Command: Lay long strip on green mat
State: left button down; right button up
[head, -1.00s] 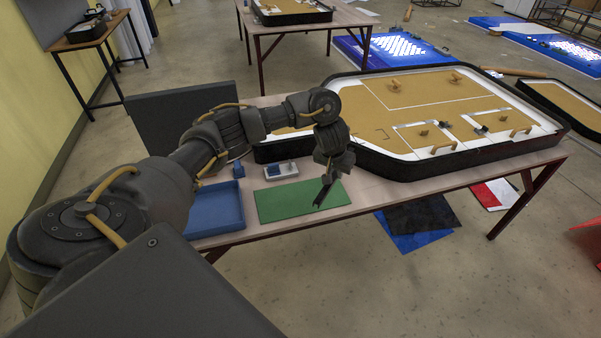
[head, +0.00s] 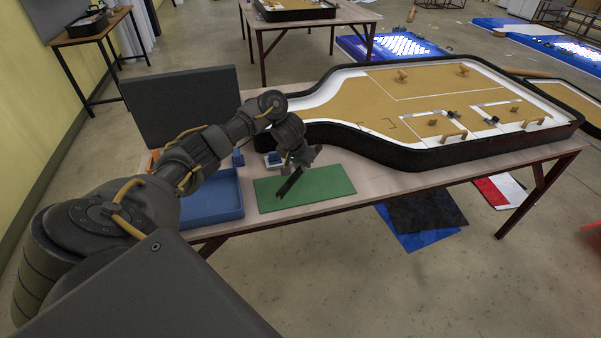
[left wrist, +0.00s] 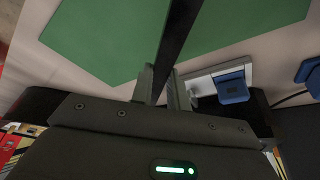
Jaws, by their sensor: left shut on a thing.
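The green mat (head: 325,184) lies flat near the front edge of the table. My left gripper (head: 299,164) is over the left part of the mat, shut on a long dark strip (head: 288,185). The strip slants down to the left above the mat; I cannot tell whether its lower end touches it. In the left wrist view the strip (left wrist: 177,35) runs from between the fingers (left wrist: 164,88) out across the green mat (left wrist: 110,40). My right gripper is not in view.
A blue tray (head: 212,207) stands left of the mat. A white device with a blue part (left wrist: 231,85) lies behind the mat, partly hidden by my arm in the head view. A dark panel (head: 180,103) stands behind.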

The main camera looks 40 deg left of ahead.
aim_at(299, 169)
pick_arm(q)
jog(key=shift+f, duration=1.6)
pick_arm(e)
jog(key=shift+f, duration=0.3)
pick_arm(q)
jog(key=shift+f, duration=0.15)
jog(key=c, duration=1.4)
grip_release()
jog(key=shift+o, duration=0.2)
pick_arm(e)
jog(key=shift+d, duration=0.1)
